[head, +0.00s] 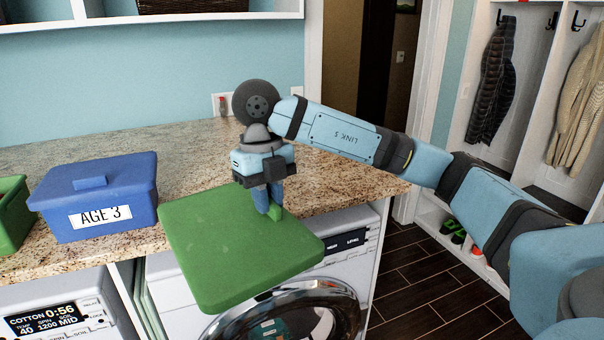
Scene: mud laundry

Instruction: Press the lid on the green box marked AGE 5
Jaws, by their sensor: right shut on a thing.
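A green lid (232,250) is held flat above the front edge of the counter, tilted slightly toward me. A green box (14,214) stands at the far left, cut off by the picture edge. Its top looks open, and no label shows on the part in view. A blue box (105,212) marked AGE 3, with its lid on, stands between the green box and the green lid. My left gripper is not in view.
The speckled stone counter (190,146) is clear behind the lid and boxes. A washing machine (290,315) sits below its front edge. A wall shelf (150,20) hangs above. Cubbies with coats (490,80) stand at the right beyond a dark tiled floor.

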